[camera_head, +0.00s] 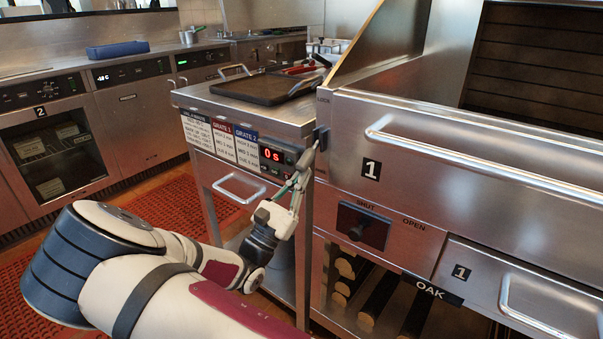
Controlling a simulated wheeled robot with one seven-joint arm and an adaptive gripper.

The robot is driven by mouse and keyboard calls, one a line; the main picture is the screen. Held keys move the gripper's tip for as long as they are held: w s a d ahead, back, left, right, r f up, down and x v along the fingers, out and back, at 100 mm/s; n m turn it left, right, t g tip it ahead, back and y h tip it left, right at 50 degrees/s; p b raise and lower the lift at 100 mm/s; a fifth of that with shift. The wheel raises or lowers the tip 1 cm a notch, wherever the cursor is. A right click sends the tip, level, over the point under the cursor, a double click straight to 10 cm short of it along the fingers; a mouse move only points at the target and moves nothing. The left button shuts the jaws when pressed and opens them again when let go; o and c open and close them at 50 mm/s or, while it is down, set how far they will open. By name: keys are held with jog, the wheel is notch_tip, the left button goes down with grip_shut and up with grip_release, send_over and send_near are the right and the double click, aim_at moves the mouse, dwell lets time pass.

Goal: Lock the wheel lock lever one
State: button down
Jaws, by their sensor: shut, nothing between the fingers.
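A small dark lever-like part (322,138) sits at the left end of the steel grill front, below a small label that seems to read LOCK. It looks like the wheel lock lever, but its position is hard to read. My gripper (311,154) is shut, with its fingers pointing up. Its tips are just left of and below the dark part; I cannot tell if they touch it. The fingers partly cover the corner of the side cart.
The grill front has a long bar handle (480,160), a black knob (355,229) and a drawer handle (545,310). A steel cart (290,119) with a tray (266,87) stands close left of the grill. Red floor matting (180,212) lies open farther left.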

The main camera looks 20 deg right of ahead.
jog(key=shift+s+a+r+y+p, duration=0.15)
jog(key=shift+a+r+y+p, duration=0.2)
jog(key=shift+p, duration=0.8)
notch_tip(320, 180, up, 7)
jog(key=s+a+g+y+p, duration=0.2)
jog(key=g+y+p, duration=0.3)
jog(key=p, duration=1.5)
jog(key=y, duration=0.4)
jog(key=shift+a+n+g, duration=0.2)
jog(key=shift+n+g, duration=0.2)
jog(key=s+a+b, duration=0.1)
jog(key=s+a, duration=0.4)
jog(key=a, duration=0.5)
jog(key=shift+s+f+b, duration=0.3)
jog(key=shift+s+b, duration=0.05)
jog(key=shift+b, duration=0.05)
